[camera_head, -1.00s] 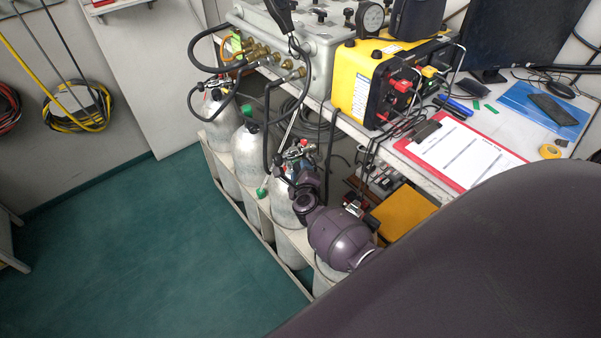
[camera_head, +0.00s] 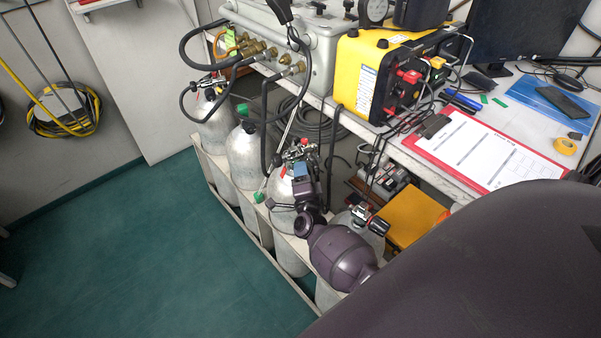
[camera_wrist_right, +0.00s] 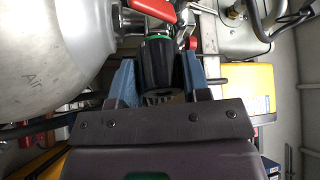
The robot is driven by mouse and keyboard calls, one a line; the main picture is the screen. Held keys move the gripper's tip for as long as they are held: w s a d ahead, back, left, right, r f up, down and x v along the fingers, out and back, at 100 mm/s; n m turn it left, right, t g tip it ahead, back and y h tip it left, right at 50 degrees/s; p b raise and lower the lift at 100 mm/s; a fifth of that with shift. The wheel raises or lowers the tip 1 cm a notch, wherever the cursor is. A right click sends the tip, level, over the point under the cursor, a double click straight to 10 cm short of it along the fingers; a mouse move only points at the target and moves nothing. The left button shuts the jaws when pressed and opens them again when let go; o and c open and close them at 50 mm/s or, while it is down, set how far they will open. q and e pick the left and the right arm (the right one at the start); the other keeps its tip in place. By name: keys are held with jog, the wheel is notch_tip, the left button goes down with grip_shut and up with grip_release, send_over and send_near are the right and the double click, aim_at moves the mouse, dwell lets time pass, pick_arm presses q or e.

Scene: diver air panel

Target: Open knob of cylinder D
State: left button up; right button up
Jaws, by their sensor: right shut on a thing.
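My right gripper (camera_head: 303,168) is at the valve on top of the third grey cylinder (camera_head: 284,192) from the back of the rack. In the right wrist view, its two blue fingers (camera_wrist_right: 156,68) are shut on a black ridged knob (camera_wrist_right: 157,62) with a green ring at its base. The knob sits on a metal valve with a red lever (camera_wrist_right: 155,10). A cylinder (camera_wrist_right: 45,50) marked "Air" fills the left of that view. I cannot read any cylinder letter. In the head view the gripper and hoses partly hide the knob. My left gripper is not in view.
Other cylinders stand in the pale rack (camera_head: 246,215), two behind and one in front (camera_head: 357,228), partly covered by my right arm. Black hoses hang from the grey panel (camera_head: 275,40). A yellow unit (camera_head: 362,80) and red clipboard (camera_head: 485,150) are on the bench. Green floor is free at left.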

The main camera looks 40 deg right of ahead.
jog(key=n+t+b, duration=0.1)
jog(key=n, duration=0.2)
jog(key=shift+d+f, duration=0.1)
jog(key=shift+f, duration=0.05)
jog(key=shift+n+t+y, duration=0.3)
jog(key=shift+n, duration=0.6)
jog(key=shift+n+t+b, duration=0.3)
jog(key=shift+n+t, duration=0.1)
jog(key=shift+n, duration=0.5)
jog(key=shift+n+y, duration=0.3)
jog(key=shift+y, duration=0.1)
jog(key=shift+r, duration=0.2)
jog(key=o, duration=0.9)
